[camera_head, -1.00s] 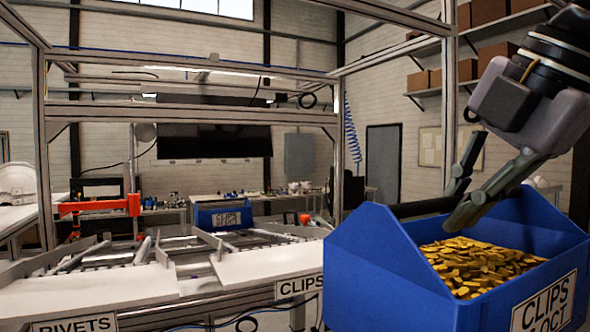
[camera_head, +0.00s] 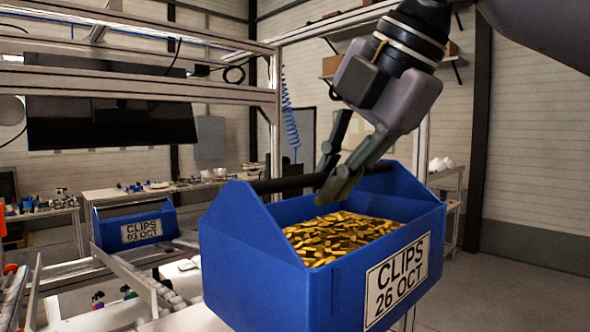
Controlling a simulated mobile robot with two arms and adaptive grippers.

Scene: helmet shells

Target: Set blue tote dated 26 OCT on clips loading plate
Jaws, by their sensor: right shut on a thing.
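The blue tote dated 26 OCT (camera_head: 255,262) is large in the foreground, full of gold-coloured clips, with its label "CLIPS 26 OCT" facing the lower right. My right gripper (camera_head: 328,185) is shut on the tote's dark bar handle and holds it up, roughly level. A white plate (camera_head: 190,320) shows at the bottom, left of the tote, in front of the rails; the tote hides part of it and no label shows on it. My left gripper is not in view.
Another blue tote (camera_head: 120,212), labelled "CLIPS 03 OCT", sits farther back on the rack's rails (camera_head: 135,280). An aluminium frame (camera_head: 272,140) rises behind the held tote. Workbenches with small items stand at the back. The grey floor (camera_head: 500,295) at the right is clear.

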